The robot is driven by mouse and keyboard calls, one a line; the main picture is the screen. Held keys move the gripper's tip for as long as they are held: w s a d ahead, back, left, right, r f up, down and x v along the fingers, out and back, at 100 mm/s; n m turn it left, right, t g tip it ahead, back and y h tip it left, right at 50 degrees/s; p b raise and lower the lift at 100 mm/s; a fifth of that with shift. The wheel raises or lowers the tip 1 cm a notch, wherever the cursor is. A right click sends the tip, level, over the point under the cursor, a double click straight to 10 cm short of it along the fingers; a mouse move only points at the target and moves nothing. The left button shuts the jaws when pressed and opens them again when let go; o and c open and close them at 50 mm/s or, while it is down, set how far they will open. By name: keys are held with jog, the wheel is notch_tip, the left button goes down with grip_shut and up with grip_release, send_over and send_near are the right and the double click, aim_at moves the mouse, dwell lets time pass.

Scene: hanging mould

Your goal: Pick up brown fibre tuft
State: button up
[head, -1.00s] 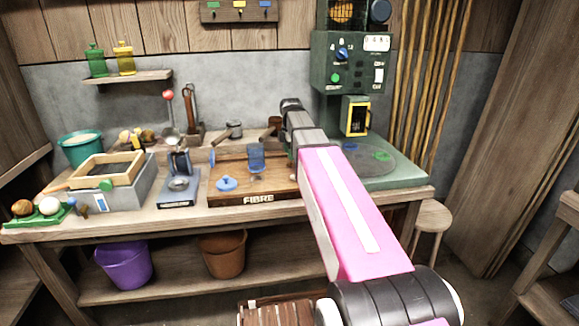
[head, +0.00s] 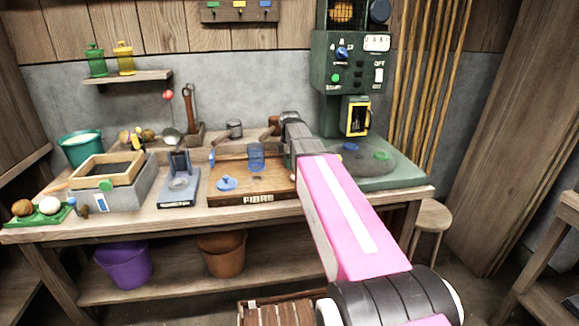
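I cannot clearly make out a brown fibre tuft. A brown rounded clump (head: 22,207) sits on a small green tray (head: 68,212) at the bench's left end, beside a white ball (head: 49,205); whether it is fibre is too small to tell. A wooden board marked FIBRE (head: 225,197) lies mid-bench with a blue cup (head: 256,157) and a blue knobbed disc (head: 227,183) on it. My arm reaches over the board's right end. Its grey far end, with my gripper (head: 290,118), is over the bench; the fingers are hidden.
A wooden frame (head: 125,172) on a grey box, a small dark press (head: 180,185) and a teal bucket (head: 82,150) stand on the left. A green machine (head: 350,75) stands at the back right. Purple (head: 123,265) and brown (head: 222,256) buckets are below.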

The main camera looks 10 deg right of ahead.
notch_tip(320, 180, up, 10)
dwell(0.8)
